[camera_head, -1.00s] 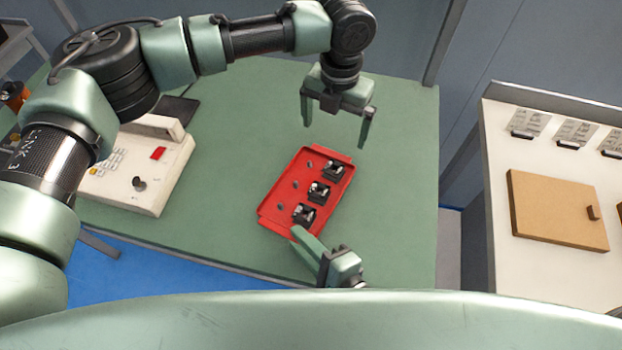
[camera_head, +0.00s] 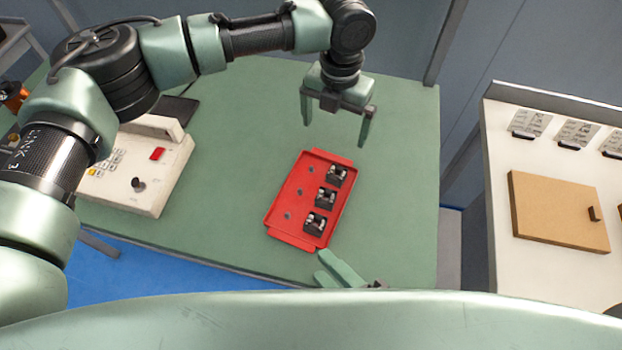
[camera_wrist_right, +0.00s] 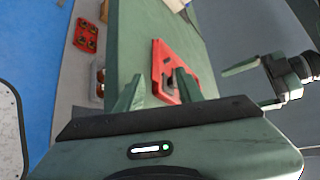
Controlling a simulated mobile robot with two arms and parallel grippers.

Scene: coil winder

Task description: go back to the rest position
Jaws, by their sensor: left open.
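A red tray (camera_head: 276,229) lies on the green table with several black parts in a row along its right side. My left gripper (camera_head: 335,133) is open and empty above the table, beyond the tray. My right gripper (camera_head: 322,266) is low in the head view, just in front of the tray's near end and apart from it, partly hidden by my body. In the right wrist view its two fingers (camera_wrist_right: 157,76) stand apart with nothing held, and the tray (camera_wrist_right: 158,56) shows beyond them. My left gripper also shows there (camera_wrist_right: 252,85).
A white control unit (camera_head: 165,175) stands at the table's left. A white bench (camera_head: 492,150) with a brown board (camera_head: 555,210) is at the right. The green table (camera_head: 400,180) is clear right of the tray. Another red tray (camera_wrist_right: 87,36) shows in the right wrist view.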

